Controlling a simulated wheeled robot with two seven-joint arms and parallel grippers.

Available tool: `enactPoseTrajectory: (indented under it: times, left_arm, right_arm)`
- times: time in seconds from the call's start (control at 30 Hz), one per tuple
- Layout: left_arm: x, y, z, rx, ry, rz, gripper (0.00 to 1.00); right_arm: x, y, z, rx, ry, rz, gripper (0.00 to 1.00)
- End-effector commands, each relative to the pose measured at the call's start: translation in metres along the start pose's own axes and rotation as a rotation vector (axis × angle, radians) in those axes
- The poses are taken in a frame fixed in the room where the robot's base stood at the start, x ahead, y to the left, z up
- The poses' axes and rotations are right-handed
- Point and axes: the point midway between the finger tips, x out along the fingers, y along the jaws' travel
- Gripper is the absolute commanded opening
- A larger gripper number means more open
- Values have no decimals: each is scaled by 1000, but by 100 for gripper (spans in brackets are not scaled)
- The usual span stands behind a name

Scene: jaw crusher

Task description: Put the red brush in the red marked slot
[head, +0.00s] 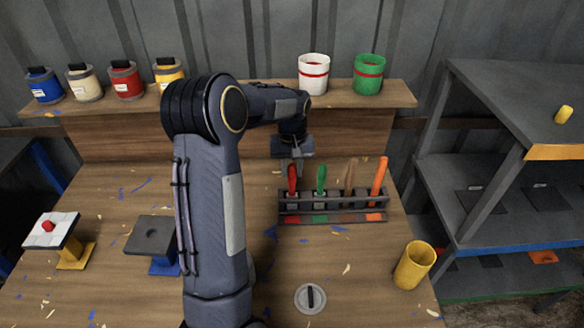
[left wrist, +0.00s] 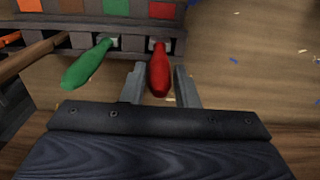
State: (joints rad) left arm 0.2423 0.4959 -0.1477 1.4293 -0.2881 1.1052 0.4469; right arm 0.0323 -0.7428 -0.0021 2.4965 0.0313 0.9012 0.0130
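The red brush (head: 292,180) stands handle up at the left end of the dark brush rack (head: 333,206), in line with the red mark (head: 293,219). In the left wrist view the red handle (left wrist: 159,72) points toward the gripper, and the red mark (left wrist: 161,10) shows beyond it. My left gripper (head: 292,160) is at the top of the red handle. In the left wrist view its two fingers (left wrist: 160,88) stand on either side of the handle, with gaps visible. The brush's lower end is hidden in the rack. My right gripper is out of view.
A green brush (head: 321,178), a brown brush (head: 349,180) and an orange brush (head: 379,176) stand in the same rack, the green one close to my fingers. A yellow cup (head: 414,265) stands front right. Paint cans line the back shelf (head: 230,99).

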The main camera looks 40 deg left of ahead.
Motion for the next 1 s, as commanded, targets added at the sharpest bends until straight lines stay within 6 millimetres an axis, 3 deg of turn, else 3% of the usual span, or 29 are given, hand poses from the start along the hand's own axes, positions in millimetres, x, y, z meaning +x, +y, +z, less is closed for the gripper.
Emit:
enactPoseTrajectory:
  times: [0.1,0.5,1.0]
  left_arm:
    - [-1,0,0,0,0,0,43]
    - [-10,0,-1,0,3,1,43]
    - [-106,0,-1,1,3,1,43]
  right_arm:
    - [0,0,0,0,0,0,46]
    - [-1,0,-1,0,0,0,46]
    - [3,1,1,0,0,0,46]
